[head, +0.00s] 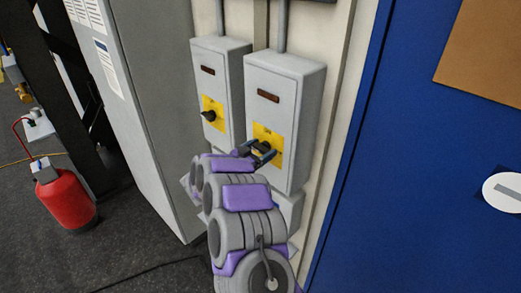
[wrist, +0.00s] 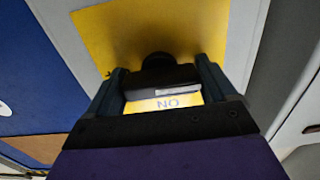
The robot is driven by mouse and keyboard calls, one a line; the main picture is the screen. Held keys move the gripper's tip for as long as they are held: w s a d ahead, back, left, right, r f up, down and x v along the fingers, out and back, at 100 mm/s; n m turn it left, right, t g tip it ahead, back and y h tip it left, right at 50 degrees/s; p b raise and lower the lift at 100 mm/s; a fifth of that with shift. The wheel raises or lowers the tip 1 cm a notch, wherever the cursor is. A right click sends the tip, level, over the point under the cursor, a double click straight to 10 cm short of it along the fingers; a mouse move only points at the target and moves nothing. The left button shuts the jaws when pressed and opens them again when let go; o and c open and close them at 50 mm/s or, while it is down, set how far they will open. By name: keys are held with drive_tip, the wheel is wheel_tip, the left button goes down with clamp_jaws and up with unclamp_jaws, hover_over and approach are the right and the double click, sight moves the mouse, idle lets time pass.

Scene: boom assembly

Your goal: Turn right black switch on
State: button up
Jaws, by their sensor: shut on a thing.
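The right black switch (head: 262,146) sits on a yellow plate (head: 276,137) on the front of the right grey box. My gripper (head: 259,152) reaches it from below and is shut on its handle. In the wrist view the black switch (wrist: 158,72) lies between the two fingers of my gripper (wrist: 158,80). A pale mark shows on the handle's edge. An upside-down "ON" label (wrist: 167,103) is visible on the yellow plate beside the handle. My fingers partly hide the plate and handle in the head view.
A left grey box (head: 217,65) with its own black switch (head: 209,115) stands close to the left. A blue panel (head: 400,150) is to the right. A grey cabinet (head: 150,110) and red extinguisher (head: 66,198) are farther left.

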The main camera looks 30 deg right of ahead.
drive_tip(key=shift+a+m+b, duration=0.1)
drive_tip(key=shift+m+b, duration=0.3)
drive_tip(key=shift+b, duration=0.1)
drive_tip(key=m+b, duration=0.3)
drive_tip(key=b, duration=0.1)
drive_tip(key=shift+f+m, duration=0.15)
drive_tip(key=shift+m, duration=0.25)
drive_tip(key=m+b, duration=0.4)
drive_tip(key=b, duration=0.1)
drive_tip(key=shift+m, duration=0.3)
drive_tip(key=m+b, duration=0.4)
drive_tip(key=b, duration=0.1)
drive_tip(key=shift+f, duration=0.1)
drive_tip(key=m+b, duration=0.4)
drive_tip(key=shift+m+b, duration=0.3)
drive_tip(key=shift+s, duration=0.1)
drive_tip(key=o, duration=0.6)
drive_tip(key=shift+o, duration=1.3)
